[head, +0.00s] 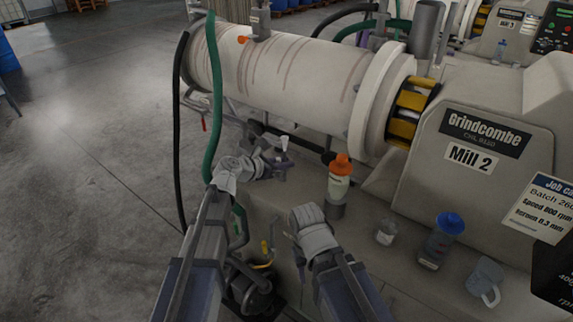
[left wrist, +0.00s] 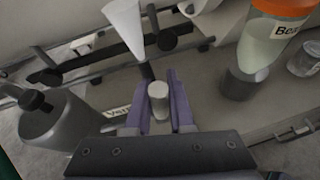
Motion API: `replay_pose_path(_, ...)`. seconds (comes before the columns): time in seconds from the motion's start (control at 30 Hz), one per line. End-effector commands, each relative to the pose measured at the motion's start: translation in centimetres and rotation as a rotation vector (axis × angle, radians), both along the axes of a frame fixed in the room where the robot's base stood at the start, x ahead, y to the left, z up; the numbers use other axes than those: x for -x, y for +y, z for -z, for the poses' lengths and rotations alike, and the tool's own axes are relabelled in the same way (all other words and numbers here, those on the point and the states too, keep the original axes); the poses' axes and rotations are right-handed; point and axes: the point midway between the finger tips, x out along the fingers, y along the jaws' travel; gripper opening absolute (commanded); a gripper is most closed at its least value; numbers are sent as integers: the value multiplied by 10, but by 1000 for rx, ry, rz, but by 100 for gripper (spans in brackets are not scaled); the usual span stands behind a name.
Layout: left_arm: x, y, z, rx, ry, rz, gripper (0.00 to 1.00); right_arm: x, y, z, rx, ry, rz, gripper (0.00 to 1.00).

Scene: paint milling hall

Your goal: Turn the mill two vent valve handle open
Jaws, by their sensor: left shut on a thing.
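Mill 2 (head: 290,75) has a long pale drum, with its name plate on the housing at the right. My left gripper (head: 270,163) is below the drum. In the left wrist view its purple fingers (left wrist: 160,88) are shut on a pale round-ended grip, which I take for the vent valve handle (left wrist: 158,98). A label (left wrist: 117,113), partly hidden by a finger, seems to read "Vent". The valve body and the handle's angle cannot be made out. My right gripper (head: 298,250) is low in the middle of the head view, and its fingers are not clear.
A white funnel (left wrist: 125,25) stands close beyond the left fingers. An orange-capped bottle (head: 339,182) is to the right of them. A small jar (head: 386,233), a blue-capped bottle (head: 438,245) and a mug (head: 485,278) stand further right. A green hose (head: 214,100) hangs at the left.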

Motion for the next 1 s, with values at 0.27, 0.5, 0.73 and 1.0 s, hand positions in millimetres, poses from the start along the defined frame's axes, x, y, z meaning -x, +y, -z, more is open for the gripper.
replay_pose_path(0.27,-1,4,1,63,57,2,0,0,0,3,0,0,0,50)
replay_pose_path(0.5,-1,4,1,80,69,2,0,0,0,3,0,0,0,50)
replay_pose_path(0.73,-1,4,1,80,69,2,0,0,0,3,0,0,0,50)
replay_pose_path(1.0,-1,4,0,81,67,2,41,0,0,2,0,0,0,50)
